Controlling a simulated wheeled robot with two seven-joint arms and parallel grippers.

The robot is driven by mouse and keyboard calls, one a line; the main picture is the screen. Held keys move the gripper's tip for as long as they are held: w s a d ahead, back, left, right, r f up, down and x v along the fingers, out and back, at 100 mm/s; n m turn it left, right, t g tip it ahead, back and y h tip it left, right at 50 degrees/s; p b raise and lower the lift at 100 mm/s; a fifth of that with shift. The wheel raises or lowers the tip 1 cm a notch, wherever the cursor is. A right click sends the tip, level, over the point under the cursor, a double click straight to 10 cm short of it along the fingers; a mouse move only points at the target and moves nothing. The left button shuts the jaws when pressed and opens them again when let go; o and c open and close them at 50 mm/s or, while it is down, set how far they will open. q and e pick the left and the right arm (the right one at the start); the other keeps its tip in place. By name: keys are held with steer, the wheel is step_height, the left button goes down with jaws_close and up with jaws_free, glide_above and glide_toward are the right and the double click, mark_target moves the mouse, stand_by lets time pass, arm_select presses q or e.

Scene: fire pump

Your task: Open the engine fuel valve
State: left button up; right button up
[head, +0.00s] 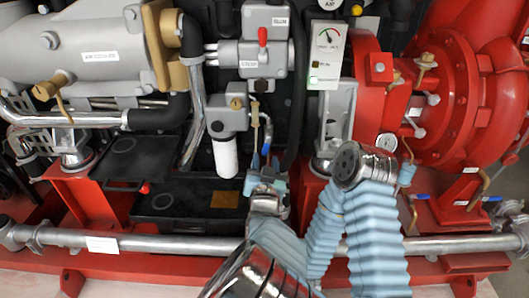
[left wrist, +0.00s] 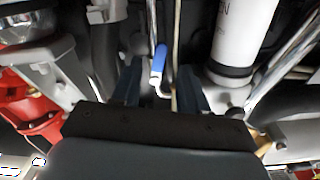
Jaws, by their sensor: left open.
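The fuel valve has a small blue lever handle (left wrist: 158,60) on a thin metal stem. In the left wrist view it stands between the two dark fingers of my left gripper (left wrist: 160,85), nearer the left finger. In the head view my left gripper (head: 264,164) is below the filter unit, with its fingers pointing up at the thin pipes and valve. The fingers are open, and I cannot tell whether either touches the handle. The handle is small and partly hidden there. My right gripper does not show.
A white filter cylinder (head: 226,156) hangs close left of my left gripper; it also shows in the left wrist view (left wrist: 240,35). A black hose (head: 297,90) runs to the right. A gauge panel (head: 326,54) and red pump casing (head: 455,90) stand farther right. A horizontal pipe (head: 170,243) crosses below.

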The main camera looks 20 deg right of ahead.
mark_target(267, 153)
arm_select(q)
steer(key=shift+x, duration=1.9)
steer(key=shift+s, duration=0.1)
jaws_close()
steer(key=shift+d+f, duration=0.1)
steer(key=shift+f, duration=0.1)
steer(key=n+b, duration=0.1)
steer(key=b, duration=0.2)
steer(key=shift+d+f+n, duration=0.2)
steer(key=shift+n, duration=0.2)
steer(key=shift+d+n+b, duration=0.1)
steer(key=shift+n+b, duration=0.2)
steer(key=shift+b, duration=0.2)
steer(key=shift+s+r, duration=0.1)
steer(key=shift+r, duration=0.1)
steer(key=shift+d+r, duration=0.1)
steer(key=shift+r, duration=0.05)
